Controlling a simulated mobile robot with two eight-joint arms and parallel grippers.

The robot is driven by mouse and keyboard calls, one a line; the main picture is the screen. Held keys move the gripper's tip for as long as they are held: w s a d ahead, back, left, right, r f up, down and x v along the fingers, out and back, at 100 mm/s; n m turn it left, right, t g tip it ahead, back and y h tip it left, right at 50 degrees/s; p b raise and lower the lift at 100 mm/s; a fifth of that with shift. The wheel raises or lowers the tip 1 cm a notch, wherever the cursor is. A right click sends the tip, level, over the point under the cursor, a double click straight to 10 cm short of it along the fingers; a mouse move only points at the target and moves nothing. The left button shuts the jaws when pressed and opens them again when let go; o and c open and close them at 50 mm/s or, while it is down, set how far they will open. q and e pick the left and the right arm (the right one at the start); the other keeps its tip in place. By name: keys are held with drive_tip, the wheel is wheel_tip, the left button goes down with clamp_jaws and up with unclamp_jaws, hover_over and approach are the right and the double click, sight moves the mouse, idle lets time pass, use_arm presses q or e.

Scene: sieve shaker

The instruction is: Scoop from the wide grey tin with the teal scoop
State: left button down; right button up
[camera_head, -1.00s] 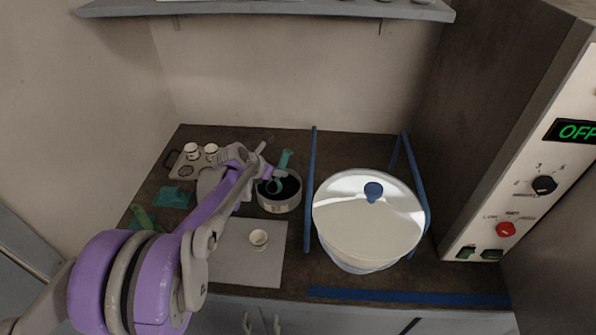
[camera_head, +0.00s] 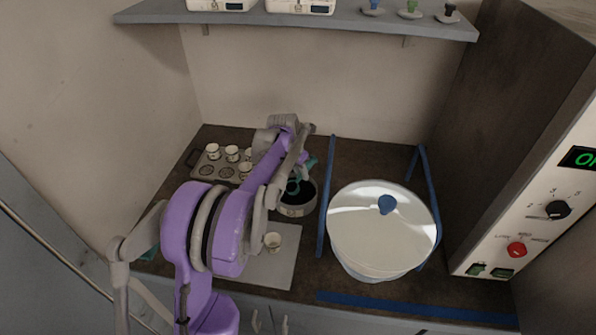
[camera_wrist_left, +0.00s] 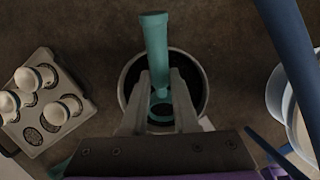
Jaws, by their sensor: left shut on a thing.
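The wide grey tin (camera_head: 297,210) stands on the dark bench, left of the big white-lidded bowl, and its inside is dark. The teal scoop (camera_head: 311,163) reaches into it; in the left wrist view its handle (camera_wrist_left: 155,42) extends over the rim and its ring-like lower part shows inside the tin (camera_wrist_left: 204,92). My left gripper (camera_wrist_left: 160,82) is over the tin, shut on the teal scoop between its fingers. In the head view my arm partly hides the gripper (camera_head: 299,160) and scoop. Whether the scoop holds material cannot be told. My right gripper is not in view.
A tray (camera_head: 197,170) with several white cups stands at the left. A single cup (camera_head: 273,242) sits on a grey mat (camera_head: 275,270) in front of the tin. A blue rail (camera_head: 327,195) and the lidded bowl (camera_head: 375,235) stand close on the right.

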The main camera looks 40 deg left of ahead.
use_arm(q)
drive_tip(key=w+g+p, duration=0.1)
drive_tip(key=g, duration=0.1)
drive_tip(key=r+g+p, duration=0.1)
drive_tip(key=g, duration=0.1)
drive_tip(key=shift+w, duration=0.4)
drive_tip(key=shift+r, duration=0.1)
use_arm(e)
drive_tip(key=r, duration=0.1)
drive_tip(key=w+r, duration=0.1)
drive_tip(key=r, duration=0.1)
use_arm(q)
drive_tip(key=shift+s+d, duration=0.1)
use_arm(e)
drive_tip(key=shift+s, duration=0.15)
